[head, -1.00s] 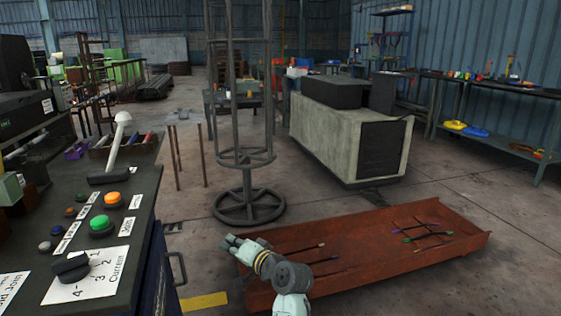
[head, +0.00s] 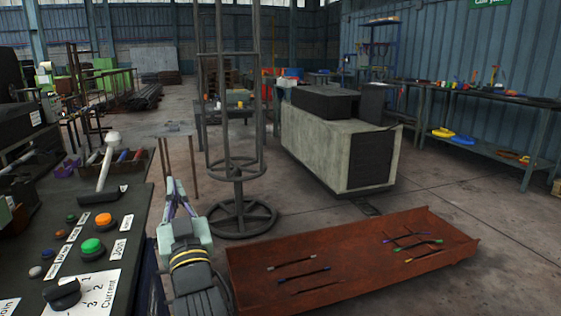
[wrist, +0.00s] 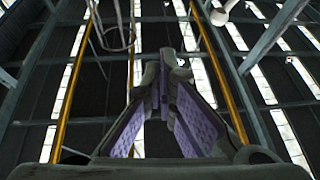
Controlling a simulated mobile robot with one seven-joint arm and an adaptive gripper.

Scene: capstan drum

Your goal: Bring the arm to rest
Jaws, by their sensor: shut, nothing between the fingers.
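My gripper (head: 172,190) points up and away from me in the head view, between the control panel and the rust-red tray. Its purple-padded fingers also show in the wrist view (wrist: 165,75), where they come together at the tips. The gripper is shut and holds nothing. Behind the fingers, the wrist view shows the roof with its beams and light strips. My forearm's lower part runs out of the bottom of the head view.
The control panel (head: 110,215) with buttons and a lever stands close on the left. The rust-red tray (head: 345,245) with several thin rods lies on the floor to the right. A tall round frame (head: 240,185) stands just behind my gripper.

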